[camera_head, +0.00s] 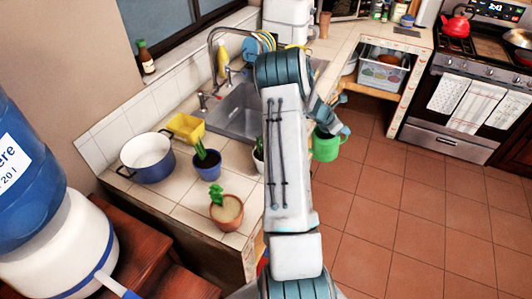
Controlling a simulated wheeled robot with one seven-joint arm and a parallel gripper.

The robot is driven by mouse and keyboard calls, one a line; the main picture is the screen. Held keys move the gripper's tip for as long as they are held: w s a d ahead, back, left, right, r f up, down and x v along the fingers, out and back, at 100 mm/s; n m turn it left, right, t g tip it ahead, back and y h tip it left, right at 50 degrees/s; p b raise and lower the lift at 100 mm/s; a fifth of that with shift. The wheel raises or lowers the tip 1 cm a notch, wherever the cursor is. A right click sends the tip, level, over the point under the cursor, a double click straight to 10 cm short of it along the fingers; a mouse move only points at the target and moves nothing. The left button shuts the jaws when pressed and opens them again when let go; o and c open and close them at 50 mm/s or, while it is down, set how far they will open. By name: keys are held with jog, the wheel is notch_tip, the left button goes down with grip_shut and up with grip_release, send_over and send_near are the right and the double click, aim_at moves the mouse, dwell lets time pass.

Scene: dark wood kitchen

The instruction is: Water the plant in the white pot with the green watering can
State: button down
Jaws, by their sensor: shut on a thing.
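The green watering can (325,147) hangs in the air over the floor, to the right of the counter's front edge. My gripper (342,130) is shut on the can near its upper right side; the fingers are small and partly hidden. The white pot (259,166) with a green plant (259,145) stands on the tiled counter (178,199), just left of my arm. My arm hides the right part of that pot. The can is apart from the pot, on the other side of my arm.
A blue pot with a plant (207,165) and a terracotta pot with a cactus (226,212) stand on the counter. A blue-white cooking pot (147,157), a yellow container (186,128) and a sink (240,108) are behind. Right of the can, the floor (390,205) is clear.

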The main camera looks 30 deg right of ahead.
jog(key=shift+s+d+f+y, duration=0.15)
jog(key=shift+d+f+y, duration=0.25)
jog(key=shift+f, duration=0.3)
jog(key=shift+s+d+f+y, duration=0.1)
jog(key=shift+d+f+y, duration=0.3)
jog(key=shift+f, duration=0.25)
jog(key=shift+r, duration=1.95)
jog(key=shift+w+a, duration=0.1)
